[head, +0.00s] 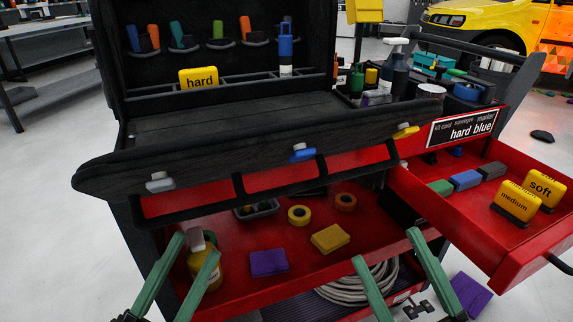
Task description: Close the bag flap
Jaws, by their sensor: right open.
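The black bag (180,118) stands open on the cart. Its upright back part holds several colored tools, and a dark flat panel lies in front. A long dark padded edge (245,160), which may be the flap, runs across the front. A white clip (160,182), a blue clip (302,153) and a yellow clip (405,131) sit along it. My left gripper (195,248) is open, low at the left, with a yellow bottle showing behind its fingers. My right gripper (386,249) is open and empty, low at the right. Both are below the padded edge and apart from it.
A red drawer (480,245) sticks out at the right with yellow "soft" (540,188) and "medium" (515,202) blocks. The red shelf (300,260) below holds the bottle (207,275), tape rolls, a purple block (269,262) and a yellow block (330,238). Bottles crowd the right top.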

